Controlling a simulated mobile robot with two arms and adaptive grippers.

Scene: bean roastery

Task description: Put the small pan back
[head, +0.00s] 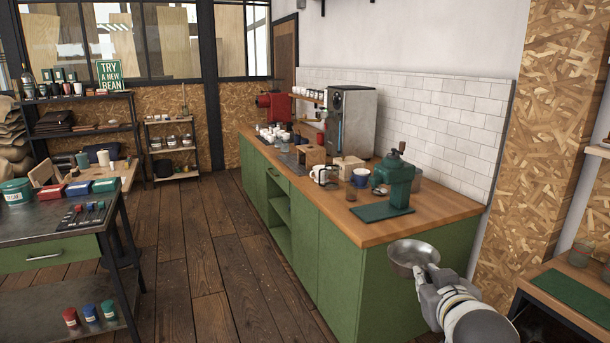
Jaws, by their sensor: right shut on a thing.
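A small round metal pan (413,255) is held in the air at the lower right, in front of the end of the green counter. My right gripper (433,275) is shut on the pan at its near right edge. The pan is roughly level, and its inside looks empty. It overlaps the counter's end panel in the picture and is apart from the wooden top. My left gripper is not in view.
The long green counter (338,263) carries a green grinder (397,182), a dark green mat, a steel machine and cups. A metal workbench (50,228) is at the left. The wooden floor between is clear.

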